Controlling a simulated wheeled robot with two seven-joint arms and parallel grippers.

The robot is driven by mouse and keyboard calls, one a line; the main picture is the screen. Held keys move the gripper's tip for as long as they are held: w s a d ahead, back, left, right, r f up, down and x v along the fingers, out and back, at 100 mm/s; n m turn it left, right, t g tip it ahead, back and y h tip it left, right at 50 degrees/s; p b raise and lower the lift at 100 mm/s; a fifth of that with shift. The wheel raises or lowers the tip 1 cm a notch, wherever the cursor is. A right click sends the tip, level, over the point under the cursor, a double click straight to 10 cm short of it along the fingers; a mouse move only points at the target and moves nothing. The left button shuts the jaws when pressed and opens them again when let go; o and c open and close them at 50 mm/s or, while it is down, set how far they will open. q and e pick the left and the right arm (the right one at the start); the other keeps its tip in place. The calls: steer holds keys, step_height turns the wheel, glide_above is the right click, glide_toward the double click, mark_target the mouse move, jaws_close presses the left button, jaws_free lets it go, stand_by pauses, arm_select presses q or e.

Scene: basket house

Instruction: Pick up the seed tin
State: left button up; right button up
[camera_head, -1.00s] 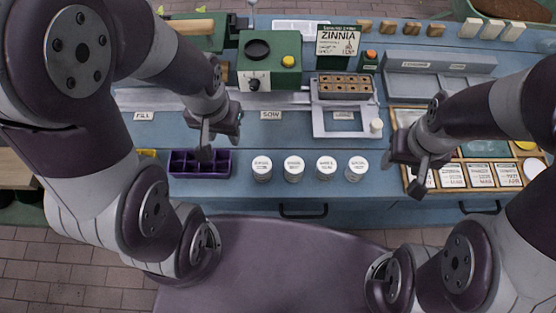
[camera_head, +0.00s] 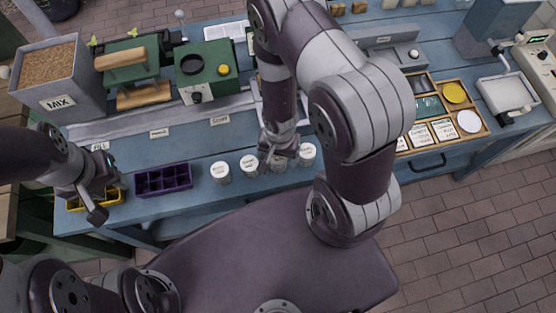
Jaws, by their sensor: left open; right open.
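Several seed tins with white labelled lids stand upright in a row near the front edge of the blue bench. They are the leftmost tin (camera_head: 220,173), the second tin (camera_head: 249,166), a third tin partly hidden by my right gripper, and the rightmost tin (camera_head: 307,154). The lid lettering is too small to read. My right gripper (camera_head: 276,157) is open, pointing down at the third tin; I cannot tell whether it touches it. My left gripper (camera_head: 96,208) is open and empty, at the far left by the yellow tray.
A purple compartment tray (camera_head: 163,180) and a yellow tray (camera_head: 110,197) sit left of the tins. Behind stand a MIX bin (camera_head: 62,85) and a green machine (camera_head: 207,72). A wooden sorting tray (camera_head: 440,122) lies right. My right arm hides the bench's middle.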

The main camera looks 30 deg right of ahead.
steer(key=shift+f, duration=0.7)
steer(key=c, duration=1.1)
